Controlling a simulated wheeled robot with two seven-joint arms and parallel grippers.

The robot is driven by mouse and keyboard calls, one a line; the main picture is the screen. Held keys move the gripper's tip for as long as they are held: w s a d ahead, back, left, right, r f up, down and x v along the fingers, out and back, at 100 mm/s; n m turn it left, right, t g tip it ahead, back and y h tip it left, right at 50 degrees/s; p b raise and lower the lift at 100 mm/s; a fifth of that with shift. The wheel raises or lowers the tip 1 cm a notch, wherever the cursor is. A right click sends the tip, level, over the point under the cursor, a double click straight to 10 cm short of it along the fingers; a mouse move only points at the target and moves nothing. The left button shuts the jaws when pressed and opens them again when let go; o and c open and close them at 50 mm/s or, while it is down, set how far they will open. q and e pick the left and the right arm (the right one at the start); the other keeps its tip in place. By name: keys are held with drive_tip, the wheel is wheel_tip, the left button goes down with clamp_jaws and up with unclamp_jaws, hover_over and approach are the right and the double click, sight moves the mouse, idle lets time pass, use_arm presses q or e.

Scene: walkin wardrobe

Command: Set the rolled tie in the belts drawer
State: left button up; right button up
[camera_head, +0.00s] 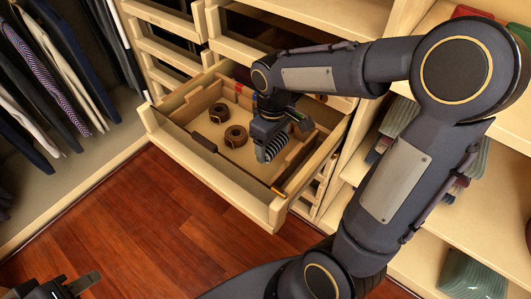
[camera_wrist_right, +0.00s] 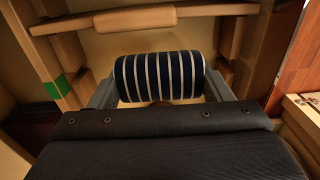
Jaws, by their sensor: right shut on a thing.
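The rolled tie (camera_wrist_right: 160,77) is dark navy with white stripes. My right gripper (camera_wrist_right: 158,92) is shut on it, with one finger on each end of the roll. In the head view my right gripper (camera_head: 270,148) holds the striped tie (camera_head: 270,150) over the right part of the open belts drawer (camera_head: 205,165). Whether the tie touches the drawer floor cannot be told. Two brown rolled belts (camera_head: 235,136) lie in the drawer's left and middle part. My left gripper (camera_head: 70,288) is at the bottom left corner, partly cut off, far from the drawer.
Wooden dividers split the drawer, and a wooden bar (camera_wrist_right: 136,18) lies just beyond the tie in the wrist view. Hanging clothes (camera_head: 50,80) are at the left, shelves with folded clothes (camera_head: 470,275) at the right. The wood floor (camera_head: 120,215) in front is clear.

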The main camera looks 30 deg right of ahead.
drive_tip(key=w+f, duration=0.2)
drive_tip(key=shift+a+f+b, duration=0.15)
drive_tip(key=shift+f+b, duration=0.15)
drive_tip(key=shift+w+f+b, duration=0.2)
drive_tip(key=shift+f+b, duration=0.25)
drive_tip(key=shift+f, duration=1.15)
drive_tip(key=shift+f, duration=0.15)
drive_tip(key=o, duration=1)
drive_tip(key=shift+c, duration=0.2)
